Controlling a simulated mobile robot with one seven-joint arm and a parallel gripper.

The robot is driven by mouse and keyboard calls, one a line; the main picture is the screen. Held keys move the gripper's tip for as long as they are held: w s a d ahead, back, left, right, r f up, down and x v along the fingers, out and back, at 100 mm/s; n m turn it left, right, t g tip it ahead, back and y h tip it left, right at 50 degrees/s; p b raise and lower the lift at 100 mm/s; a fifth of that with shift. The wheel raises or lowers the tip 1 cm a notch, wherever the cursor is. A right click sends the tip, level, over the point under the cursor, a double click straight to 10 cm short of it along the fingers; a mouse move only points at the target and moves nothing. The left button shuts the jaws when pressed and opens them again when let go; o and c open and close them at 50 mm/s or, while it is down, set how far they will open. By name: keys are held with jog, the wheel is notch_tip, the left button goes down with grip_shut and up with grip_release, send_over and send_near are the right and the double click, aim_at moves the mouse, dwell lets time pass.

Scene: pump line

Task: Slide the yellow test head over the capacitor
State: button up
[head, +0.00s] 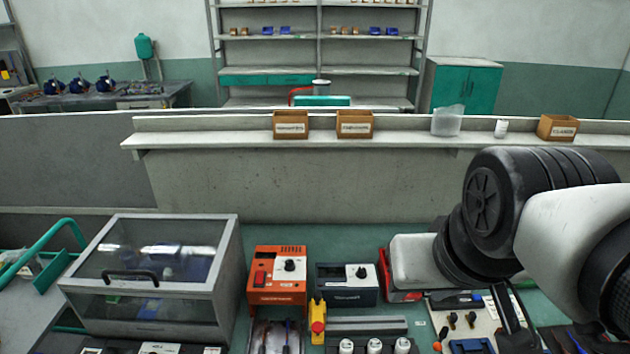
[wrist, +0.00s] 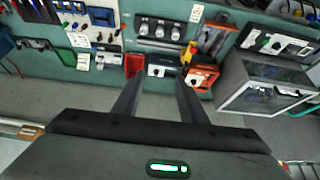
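The yellow test head (head: 318,318) with a red button stands upright in front of the orange instrument (head: 277,275). It also shows in the wrist view (wrist: 189,52), small and upside down. Several capacitors with white tops, one of them the middle capacitor (head: 375,346), stand in a dark holder at the bottom edge of the head view. The same capacitor row (wrist: 161,30) is at the top of the wrist view. My gripper (wrist: 158,82) is open, its fingers apart with nothing between them, away from the test head. Which capacitor is meant cannot be told.
A dark instrument (head: 347,285) stands beside the orange one. A clear-lidded case (head: 150,270) is at left. A red-and-white box (head: 412,262) and a tool board (head: 470,322) lie at right, partly behind my arm. A ledge (head: 220,138) with bins runs behind.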

jog(key=shift+c, duration=0.4)
jog(key=n+g, duration=0.4)
jog(key=g, duration=0.2)
send_over(318, 294)
notch_tip(318, 294, down, 12)
jog(key=r, duration=0.1)
notch_tip(318, 294, down, 18)
jog(key=shift+r, duration=0.15)
grip_shut()
